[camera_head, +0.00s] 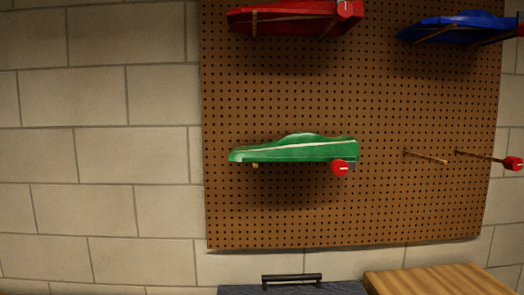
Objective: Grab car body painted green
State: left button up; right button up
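A green car body (305,151) with a pale stripe rests on pegs on the brown pegboard (270,220), near the middle of the head view. A red round piece (340,168) with a white mark sits at its lower right end. One wooden peg end (255,165) shows under its left part. Neither of my grippers is in view, and nothing touches the car body apart from its supports.
A red car body (295,20) hangs above and a blue one (458,30) at upper right. Two bare pegs (427,157) stick out to the right, one with a red end (513,163). A dark handled box (290,289) and wooden surface (440,281) lie below.

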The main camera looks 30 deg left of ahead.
aim_at(302, 146)
jog(key=u, duration=0.85)
jog(key=l, duration=0.2)
jog(key=i+u, duration=0.05)
